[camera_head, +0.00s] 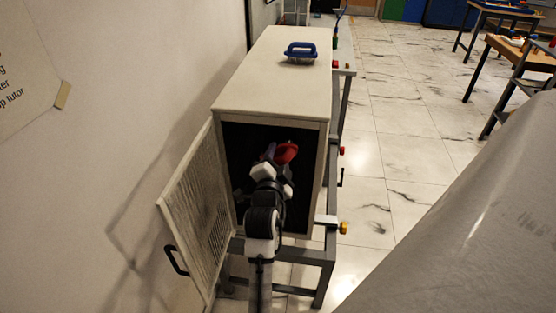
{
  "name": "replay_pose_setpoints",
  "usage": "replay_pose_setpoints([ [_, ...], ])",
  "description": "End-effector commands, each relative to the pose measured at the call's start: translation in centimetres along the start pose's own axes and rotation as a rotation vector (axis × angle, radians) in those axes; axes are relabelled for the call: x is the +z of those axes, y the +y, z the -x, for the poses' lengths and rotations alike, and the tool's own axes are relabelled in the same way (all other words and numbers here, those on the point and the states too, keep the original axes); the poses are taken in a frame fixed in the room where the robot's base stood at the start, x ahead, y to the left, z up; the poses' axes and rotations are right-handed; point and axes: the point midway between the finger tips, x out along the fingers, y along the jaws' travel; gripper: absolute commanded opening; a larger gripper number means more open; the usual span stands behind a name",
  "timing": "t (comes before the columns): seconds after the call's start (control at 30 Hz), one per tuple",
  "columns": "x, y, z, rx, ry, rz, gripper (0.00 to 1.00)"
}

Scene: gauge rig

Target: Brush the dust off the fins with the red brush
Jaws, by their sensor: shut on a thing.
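The red brush (287,152) shows as a red piece at the front opening of the pale cabinet (270,85). My gripper (272,155) is shut on it, at the opening, with my arm reaching in from below. I cannot clearly make out the fins; the cabinet's inside (240,150) is very dark and partly hidden by my arm. The brush's bristles are not visible, and I cannot tell whether they touch anything.
The cabinet's slatted door (205,205) stands open to the left, with a black handle (175,261). A blue-handled object (300,50) lies on top. A yellow knob (344,228) sticks out at right. A grey surface (470,220) fills the lower right.

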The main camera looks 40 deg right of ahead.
Motion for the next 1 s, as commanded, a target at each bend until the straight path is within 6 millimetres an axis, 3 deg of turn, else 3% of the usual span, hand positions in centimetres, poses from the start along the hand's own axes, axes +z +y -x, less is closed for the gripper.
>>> replay_pose_setpoints([
  [0.5,1.8,-1.4,-0.3,-0.001,-0.002,-0.001,0.16],
  [1.0,4.0,1.8,-0.1,0.001,-0.002,-0.001,0.16],
])
